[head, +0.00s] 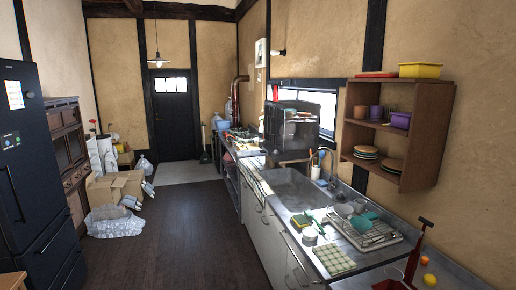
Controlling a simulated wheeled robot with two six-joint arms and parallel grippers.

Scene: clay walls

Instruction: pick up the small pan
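I cannot pick out the small pan with certainty. Several small items stand at the far end of the counter, around the stove area (243,138), too small to tell apart. Grey rounded dishes (345,210) sit in the dish rack (382,242) near the sink; I cannot tell whether one is a pan.
The long steel counter (350,262) with a sink (285,186) runs along the right wall, under a wall shelf (432,140). A dark fridge (35,165) stands left. Cardboard boxes (115,187) and plastic bags (114,222) lie on the floor. The middle dark floor (175,240) is clear.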

